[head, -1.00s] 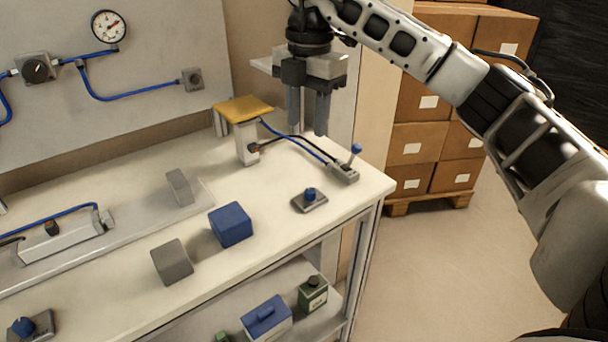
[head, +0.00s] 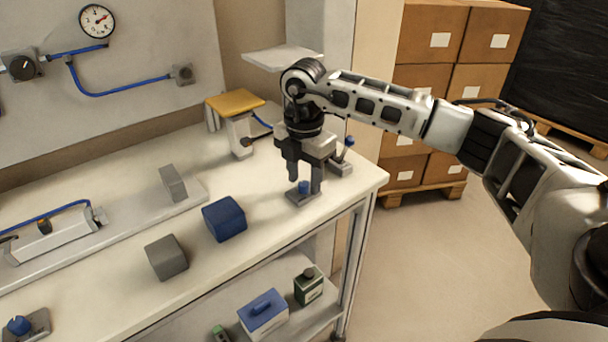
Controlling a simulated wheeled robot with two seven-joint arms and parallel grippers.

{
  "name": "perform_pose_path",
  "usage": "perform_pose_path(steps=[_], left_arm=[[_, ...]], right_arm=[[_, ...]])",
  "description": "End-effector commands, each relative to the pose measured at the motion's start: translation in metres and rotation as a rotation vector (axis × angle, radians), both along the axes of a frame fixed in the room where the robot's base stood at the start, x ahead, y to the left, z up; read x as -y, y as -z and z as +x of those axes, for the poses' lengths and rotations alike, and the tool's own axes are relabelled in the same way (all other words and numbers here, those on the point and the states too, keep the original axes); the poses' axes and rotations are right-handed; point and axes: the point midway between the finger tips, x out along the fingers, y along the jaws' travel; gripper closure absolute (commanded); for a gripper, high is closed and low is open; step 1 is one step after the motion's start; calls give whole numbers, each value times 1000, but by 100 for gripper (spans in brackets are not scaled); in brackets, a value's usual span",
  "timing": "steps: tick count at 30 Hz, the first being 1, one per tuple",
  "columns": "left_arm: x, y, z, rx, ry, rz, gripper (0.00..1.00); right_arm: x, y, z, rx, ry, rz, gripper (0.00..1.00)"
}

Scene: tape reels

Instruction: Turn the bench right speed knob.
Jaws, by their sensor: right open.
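The bench right speed knob (head: 303,187) is a small blue knob on a grey square base near the right end of the white bench (head: 278,233). My right gripper (head: 304,184) points down at the knob with its two dark fingers apart, one on either side of it in the picture. The gripper is open. Whether a finger touches the knob I cannot tell. My left gripper is not in view.
A blue block (head: 224,219) and a grey block (head: 167,257) stand left of the knob. Close behind the gripper are a lever switch (head: 341,166) and a yellow-topped stand (head: 235,104). Another blue knob (head: 19,325) is at the lower left.

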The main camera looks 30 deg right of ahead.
Motion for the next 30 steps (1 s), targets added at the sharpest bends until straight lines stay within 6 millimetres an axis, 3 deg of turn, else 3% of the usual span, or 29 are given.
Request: perform_pose_path(steps=[10,15,30], left_arm=[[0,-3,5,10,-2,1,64],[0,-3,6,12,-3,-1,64],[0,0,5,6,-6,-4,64]], right_arm=[[0,5,0,1,-1,0,58],[0,5,0,0,-1,0,100],[0,5,0,1,-101,1,100]])
